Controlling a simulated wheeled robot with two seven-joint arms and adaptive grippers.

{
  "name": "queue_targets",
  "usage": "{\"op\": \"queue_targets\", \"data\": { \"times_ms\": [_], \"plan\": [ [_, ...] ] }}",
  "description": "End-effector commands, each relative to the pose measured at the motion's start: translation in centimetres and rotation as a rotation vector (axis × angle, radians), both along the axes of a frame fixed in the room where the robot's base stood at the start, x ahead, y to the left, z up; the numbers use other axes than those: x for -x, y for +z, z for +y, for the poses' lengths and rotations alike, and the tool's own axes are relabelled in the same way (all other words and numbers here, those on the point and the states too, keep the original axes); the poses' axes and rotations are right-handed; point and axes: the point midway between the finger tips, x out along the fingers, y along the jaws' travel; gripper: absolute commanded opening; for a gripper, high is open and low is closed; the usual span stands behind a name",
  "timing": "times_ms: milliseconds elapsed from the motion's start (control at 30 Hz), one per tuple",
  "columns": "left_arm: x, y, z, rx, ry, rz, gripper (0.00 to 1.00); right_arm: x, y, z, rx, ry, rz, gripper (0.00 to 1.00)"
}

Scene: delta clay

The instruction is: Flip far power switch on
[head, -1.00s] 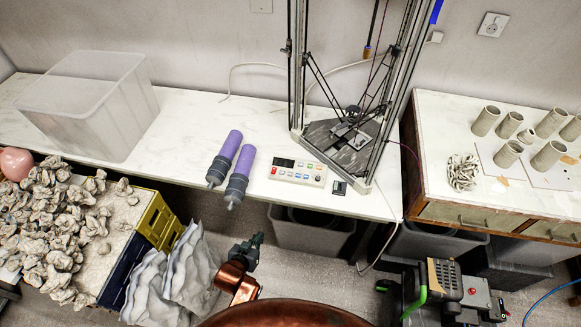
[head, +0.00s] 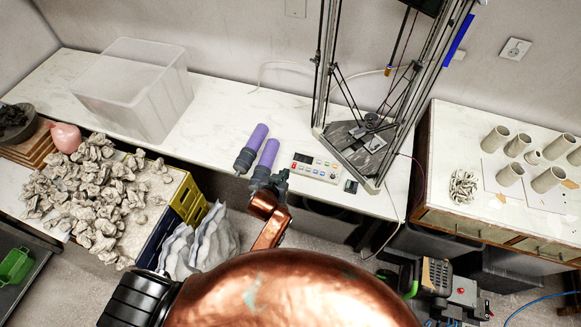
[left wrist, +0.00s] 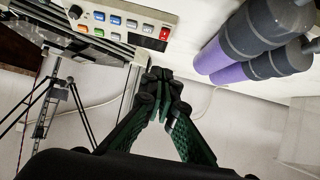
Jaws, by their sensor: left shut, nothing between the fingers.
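A white control box (head: 316,168) with a dark display and several coloured buttons lies on the counter in front of the delta printer. It also shows in the left wrist view (left wrist: 122,22), with a red button nearest my fingers. A small dark switch-like block (head: 351,186) sits to the right of the box by the printer's base; its setting is too small to read. My left gripper (head: 282,178) is at the counter's front edge, left of the box and beside the purple-and-grey tubes. Its fingers (left wrist: 163,88) are shut and empty, apart from the box. My right gripper is not in view.
Two purple-and-grey tubes (head: 264,163) lie close left of my left gripper. The tall delta printer frame (head: 322,90) stands behind the box. A translucent bin (head: 135,95) stands far left. A wall socket (head: 515,48) is at right. Counter between bin and tubes is clear.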

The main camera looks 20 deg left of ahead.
Motion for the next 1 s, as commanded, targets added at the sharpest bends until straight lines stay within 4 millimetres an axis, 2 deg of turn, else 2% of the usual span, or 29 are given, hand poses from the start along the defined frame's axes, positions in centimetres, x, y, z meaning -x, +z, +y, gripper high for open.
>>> {"op": "queue_targets", "data": {
  "times_ms": [133,267,667,800,1000],
  "plan": [
    [-0.4,-0.2,0.0,-0.001,-0.001,0.0,0.0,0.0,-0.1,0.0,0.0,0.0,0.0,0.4],
    [-1.6,-1.1,0.0,-0.001,0.0,0.0,0.0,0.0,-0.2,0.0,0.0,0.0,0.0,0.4],
    [-8.3,-5.6,-0.1,-0.001,0.002,0.0,0.0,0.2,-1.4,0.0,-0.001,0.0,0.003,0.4],
    [-8.6,-7.8,-0.1,0.0,0.003,0.002,0.0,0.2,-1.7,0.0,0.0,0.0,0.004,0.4],
    [-9.0,-9.3,-0.1,0.001,0.003,0.0,0.0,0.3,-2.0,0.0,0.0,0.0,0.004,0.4]
  ]
}}
